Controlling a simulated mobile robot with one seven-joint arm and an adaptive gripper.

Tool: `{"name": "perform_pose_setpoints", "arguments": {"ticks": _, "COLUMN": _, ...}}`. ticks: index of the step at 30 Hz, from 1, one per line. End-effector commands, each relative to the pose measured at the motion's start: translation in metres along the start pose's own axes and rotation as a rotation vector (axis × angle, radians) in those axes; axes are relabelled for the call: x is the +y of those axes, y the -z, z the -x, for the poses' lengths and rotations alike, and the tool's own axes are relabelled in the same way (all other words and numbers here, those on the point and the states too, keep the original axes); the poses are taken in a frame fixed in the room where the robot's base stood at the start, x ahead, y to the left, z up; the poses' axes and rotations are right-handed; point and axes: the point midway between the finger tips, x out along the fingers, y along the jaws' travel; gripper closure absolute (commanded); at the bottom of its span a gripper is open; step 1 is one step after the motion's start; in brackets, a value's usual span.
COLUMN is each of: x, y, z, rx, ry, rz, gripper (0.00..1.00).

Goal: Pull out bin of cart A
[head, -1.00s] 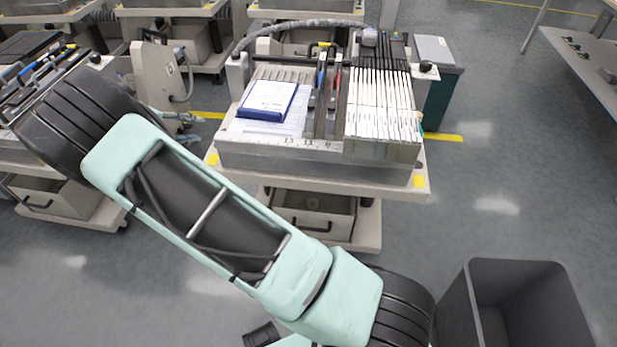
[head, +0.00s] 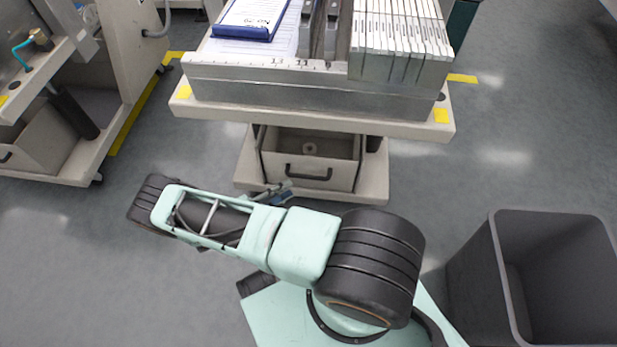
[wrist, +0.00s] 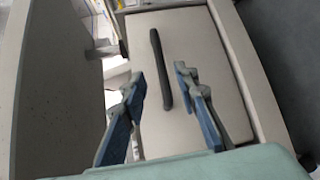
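The beige bin (head: 309,162) sits in the lower part of the middle cart, under its top (head: 300,115). No letter on this cart is readable. The bin's dark bar handle (head: 307,174) is on its front face. In the wrist view the bin's front (wrist: 195,50) is close, and the handle (wrist: 160,70) shows as a long dark bar. My gripper (wrist: 158,75) is open, with one blue finger on each side of the handle's near end. I cannot tell how deep the handle sits between them. In the head view my gripper (head: 283,192) is small and partly hidden by my arm.
A grey open container (head: 560,275) stands on the floor at the right. Another cart (head: 60,130) stands at the left, with its own bin (head: 35,150). The middle cart's top carries a blue-edged clipboard (head: 250,18) and several white-topped strips (head: 400,35). Floor left of my arm is clear.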

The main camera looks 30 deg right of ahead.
Motion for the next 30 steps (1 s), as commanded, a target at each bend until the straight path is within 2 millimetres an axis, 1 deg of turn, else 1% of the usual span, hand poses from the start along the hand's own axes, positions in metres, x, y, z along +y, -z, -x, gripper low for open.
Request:
{"name": "perform_pose_setpoints", "arguments": {"ticks": 9, "x": 0.0, "y": -0.001, "z": -0.058, "rx": -0.004, "ry": 0.001, "rz": 0.002, "gripper": 0.72}}
{"name": "perform_pose_setpoints", "arguments": {"ticks": 12, "x": 0.0, "y": -0.001, "z": -0.075, "rx": -0.003, "ry": 0.001, "rz": 0.001, "gripper": 0.72}}
{"name": "perform_pose_setpoints", "arguments": {"ticks": 15, "x": 0.0, "y": 0.0, "z": -0.088, "rx": -0.002, "ry": 0.001, "rz": 0.001, "gripper": 0.72}}
{"name": "perform_pose_setpoints", "arguments": {"ticks": 18, "x": 0.0, "y": 0.0, "z": -0.096, "rx": -0.001, "ry": 0.001, "rz": 0.002, "gripper": 0.72}}
{"name": "perform_pose_setpoints", "arguments": {"ticks": 21, "x": 0.0, "y": 0.0, "z": -0.1, "rx": 0.0, "ry": 0.002, "rz": 0.002, "gripper": 0.72}}
{"name": "perform_pose_setpoints", "arguments": {"ticks": 29, "x": 0.001, "y": 0.0, "z": -0.101, "rx": 0.0, "ry": 0.002, "rz": 0.001, "gripper": 0.72}}
{"name": "perform_pose_setpoints", "arguments": {"ticks": 30, "x": 0.001, "y": 0.0, "z": -0.101, "rx": 0.0, "ry": 0.002, "rz": 0.001, "gripper": 0.76}}
